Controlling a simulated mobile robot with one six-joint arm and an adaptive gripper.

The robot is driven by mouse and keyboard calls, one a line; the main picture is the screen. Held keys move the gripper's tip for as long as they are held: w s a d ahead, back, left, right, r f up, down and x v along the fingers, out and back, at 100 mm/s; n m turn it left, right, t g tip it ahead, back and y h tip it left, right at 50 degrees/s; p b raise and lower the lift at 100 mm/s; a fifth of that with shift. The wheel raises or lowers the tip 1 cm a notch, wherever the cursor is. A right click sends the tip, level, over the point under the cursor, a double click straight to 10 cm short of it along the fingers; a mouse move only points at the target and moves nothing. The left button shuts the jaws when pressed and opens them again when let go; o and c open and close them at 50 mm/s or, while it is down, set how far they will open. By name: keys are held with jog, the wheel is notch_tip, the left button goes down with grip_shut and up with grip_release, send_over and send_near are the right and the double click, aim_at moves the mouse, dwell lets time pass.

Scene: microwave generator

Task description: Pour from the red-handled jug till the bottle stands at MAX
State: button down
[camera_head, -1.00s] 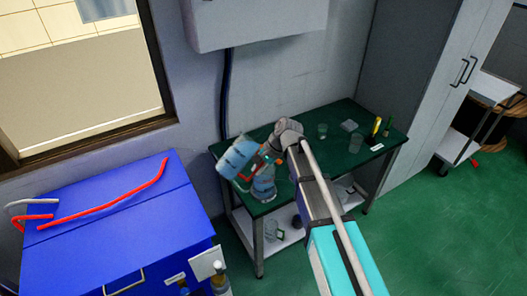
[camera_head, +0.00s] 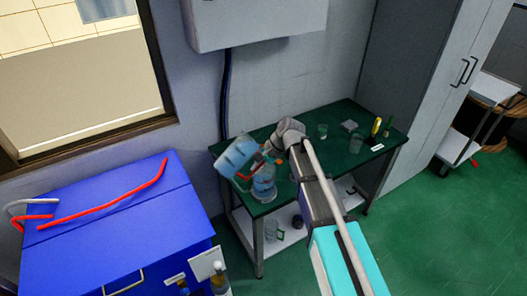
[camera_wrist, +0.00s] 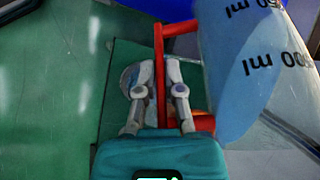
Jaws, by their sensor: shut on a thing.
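The red-handled jug (camera_head: 236,157) holds blue liquid and is tilted above the left end of the green table. It also shows large in the wrist view (camera_wrist: 235,70), with "ml" marks on its side. My gripper (camera_wrist: 160,75) is shut on the jug's red handle (camera_wrist: 158,60). In the head view my gripper (camera_head: 270,150) is partly hidden by my arm. The bottle (camera_head: 263,186) stands on the green table just below and right of the jug, with blue liquid in it. Its MAX mark and exact level are too small to read. I cannot tell whether liquid is flowing.
Glass beakers (camera_head: 322,131) and yellow and dark bottles (camera_head: 376,127) stand on the right of the green table (camera_head: 345,112). A glass jug (camera_head: 271,231) is on the lower shelf. A blue cabinet (camera_head: 120,225) with a red hose is at the left.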

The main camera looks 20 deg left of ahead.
jog(key=shift+s+a+r+g+y+b, duration=0.1)
jog(key=shift+r+g+y+b, duration=0.2)
jog(key=shift+g+y, duration=0.15)
jog(key=shift+s+a+r+g+y+b, duration=0.1)
jog(key=shift+r+g+y+b, duration=0.2)
jog(key=shift+g+y, duration=0.15)
dwell(2.6)
jog(key=shift+f+g+y+b, duration=0.4)
jog(key=shift+g+b, duration=0.1)
jog(key=shift+b, duration=0.55)
dwell(1.7)
jog(key=shift+r, duration=0.1)
